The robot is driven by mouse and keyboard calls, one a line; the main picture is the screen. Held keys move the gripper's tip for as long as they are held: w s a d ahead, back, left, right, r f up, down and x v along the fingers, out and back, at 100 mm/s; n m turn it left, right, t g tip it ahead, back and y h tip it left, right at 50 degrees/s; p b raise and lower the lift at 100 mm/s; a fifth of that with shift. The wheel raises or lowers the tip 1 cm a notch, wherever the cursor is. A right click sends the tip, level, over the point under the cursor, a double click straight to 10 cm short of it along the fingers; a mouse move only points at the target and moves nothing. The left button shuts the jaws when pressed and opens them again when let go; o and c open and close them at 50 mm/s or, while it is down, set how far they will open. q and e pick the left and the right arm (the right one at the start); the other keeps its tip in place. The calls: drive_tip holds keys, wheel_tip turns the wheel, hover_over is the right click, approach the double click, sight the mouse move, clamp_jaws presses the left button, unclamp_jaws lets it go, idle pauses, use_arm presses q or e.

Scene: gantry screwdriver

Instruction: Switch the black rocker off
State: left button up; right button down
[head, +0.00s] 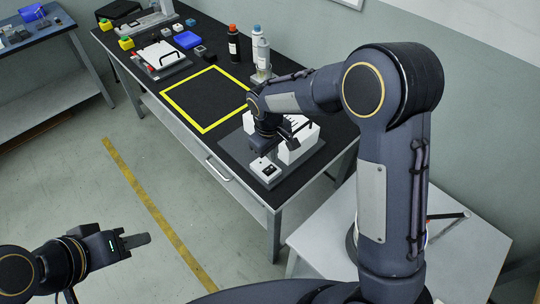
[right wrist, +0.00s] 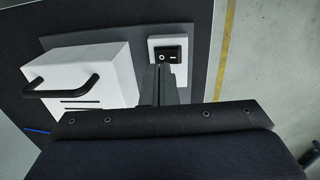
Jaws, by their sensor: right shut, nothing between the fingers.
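The black rocker (right wrist: 167,55) is set in a small white housing (right wrist: 155,43) and carries a circle mark and a dash mark. In the head view the rocker (head: 268,170) sits near the front edge of the table. I cannot tell which side is pressed down. My right gripper (right wrist: 161,70) is shut and empty, with its fingertips at the lower edge of the rocker in the right wrist view; contact is not clear. In the head view my right gripper (head: 264,150) points down close to the rocker. My left gripper (head: 136,241) is away from the table, above the floor.
A white box with a black handle (right wrist: 112,62) stands beside the rocker. A yellow-outlined square (head: 203,128) lies on the black table. Bottles (head: 234,45), a blue tray (head: 187,40) and other items stand further back. The floor before the table is clear.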

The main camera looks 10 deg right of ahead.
wheel_tip(320, 180, up, 9)
drive_tip(key=d, duration=0.1)
drive_tip(key=shift+w+r, duration=0.15)
drive_tip(key=shift+w, duration=0.2)
drive_tip(key=s+d+r+m+t+y, duration=0.2)
drive_tip(key=s+d+r+m+y, duration=0.3)
drive_tip(key=s+d, duration=0.6)
drive_tip(key=s+a+f+m+t, duration=0.1)
drive_tip(key=s+m+t, duration=0.2)
drive_tip(key=s, duration=1.2)
drive_tip(key=shift+s+a+f+m, duration=0.2)
drive_tip(key=shift+s+a+m, duration=0.1)
